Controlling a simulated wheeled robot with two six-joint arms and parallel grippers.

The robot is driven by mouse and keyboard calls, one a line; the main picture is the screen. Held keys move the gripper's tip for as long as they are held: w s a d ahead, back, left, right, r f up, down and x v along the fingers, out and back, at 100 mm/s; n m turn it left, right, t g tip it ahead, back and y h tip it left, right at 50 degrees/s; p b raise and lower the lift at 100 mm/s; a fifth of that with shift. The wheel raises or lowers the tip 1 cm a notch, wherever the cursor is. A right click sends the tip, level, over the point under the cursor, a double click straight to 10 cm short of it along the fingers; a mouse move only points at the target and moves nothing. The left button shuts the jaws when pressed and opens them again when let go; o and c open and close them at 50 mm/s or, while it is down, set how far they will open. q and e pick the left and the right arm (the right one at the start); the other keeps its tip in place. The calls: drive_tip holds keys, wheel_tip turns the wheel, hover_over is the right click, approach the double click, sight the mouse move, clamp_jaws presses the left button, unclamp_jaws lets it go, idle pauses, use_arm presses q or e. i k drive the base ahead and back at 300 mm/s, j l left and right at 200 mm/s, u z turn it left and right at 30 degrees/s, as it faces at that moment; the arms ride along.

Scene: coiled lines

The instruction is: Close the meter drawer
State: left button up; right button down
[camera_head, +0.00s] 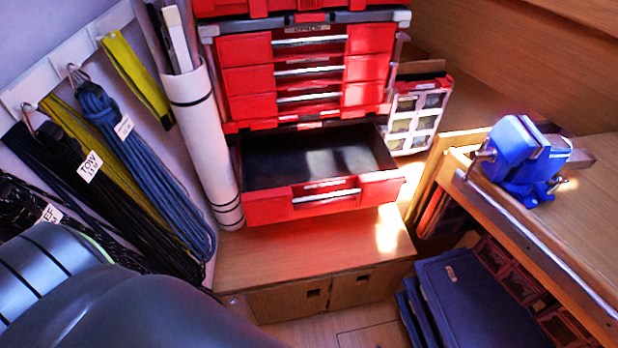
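The open drawer (265,206) is the lowest one in a red and black tool chest (307,72). It is pulled well out toward me, and its black inside looks empty. Its red front has a silver handle bar (326,197). The drawers above it are shut. I cannot read a label that marks it as the meter drawer. Neither of my grippers is in view. Part of my own dark grey arm or body fills the lower left and hides what is behind it.
Coiled lines (150,170) hang on hooks at the left, beside a white tube (203,140). A wooden locker top (300,250) lies below the drawer. A blue vise (525,160) sits on the right bench. Blue cases (470,300) stand at the lower right.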

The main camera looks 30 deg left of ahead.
sight(290, 176)
drive_tip(key=i+u, duration=0.1)
drive_tip(key=u, duration=0.3)
drive_tip(key=i+l+u, duration=0.1)
drive_tip(key=u, duration=0.3)
